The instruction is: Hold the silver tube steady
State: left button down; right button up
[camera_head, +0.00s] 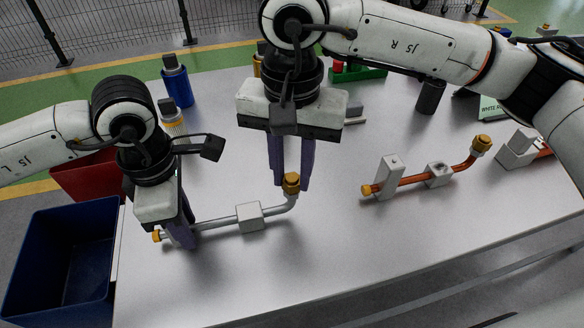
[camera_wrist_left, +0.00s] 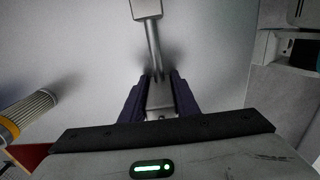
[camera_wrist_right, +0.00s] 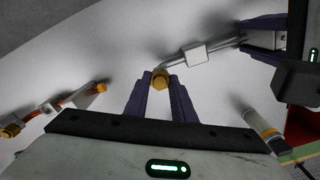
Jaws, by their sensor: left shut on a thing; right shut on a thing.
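The silver tube (camera_head: 222,221) runs across the table's front left, with a pale block (camera_head: 249,216) at its middle and a gold nut (camera_head: 291,183) on its upturned right end. Another gold nut (camera_head: 156,236) shows at its left end. My left gripper (camera_head: 184,238) is shut near the left end; in the left wrist view, a grey end block (camera_wrist_left: 160,98) on the tube sits between its fingers. My right gripper (camera_head: 290,184) points down at the right end; in the right wrist view, its fingers are shut around the gold nut (camera_wrist_right: 160,78).
An orange tube (camera_head: 420,178) with pale blocks and gold ends lies to the right. Blue (camera_head: 177,82) and dark (camera_head: 431,96) cylinders stand farther back. A blue bin (camera_head: 68,255) and a red bin (camera_head: 88,178) are at the left edge. The table's front is clear.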

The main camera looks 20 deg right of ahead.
jog(key=n, duration=0.5)
jog(key=shift+s+f+n, duration=0.1)
jog(key=shift+f+n, duration=0.15)
jog(key=shift+n, duration=2.35)
jog(key=o, duration=1)
jog(key=shift+o, duration=0.3)
jog(key=shift+r, duration=0.2)
